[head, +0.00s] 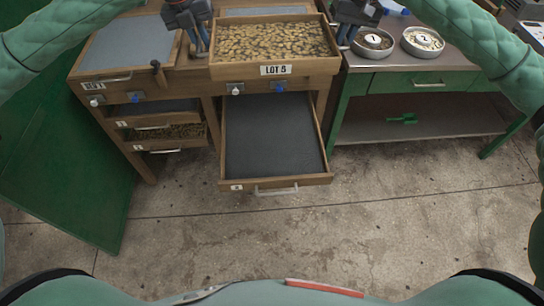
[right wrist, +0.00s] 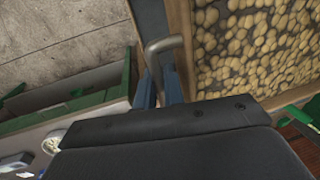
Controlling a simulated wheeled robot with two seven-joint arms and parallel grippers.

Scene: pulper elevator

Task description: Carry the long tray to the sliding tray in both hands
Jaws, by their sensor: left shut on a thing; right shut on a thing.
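The long tray (head: 275,48) is wooden, full of pale beans, with a "LOT 5" label on its front. It also shows in the right wrist view (right wrist: 182,45), with a bent metal handle on its side. My left gripper (head: 203,45) is shut at the tray's left end. My right gripper (head: 344,38) is shut at its right end; in the right wrist view its blue fingers (right wrist: 158,88) are around the handle. The sliding tray (head: 275,140) is pulled out below and in front, with a bare dark bottom. The long tray hides its back end.
A wooden bench (head: 78,76) with drawers stands at the left, with a dark handle (head: 158,72) upright on it. At the right, a green bench (head: 455,83) bears bowls 1 (head: 372,43) and 2 (head: 423,42). The concrete floor (head: 270,235) in front is clear.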

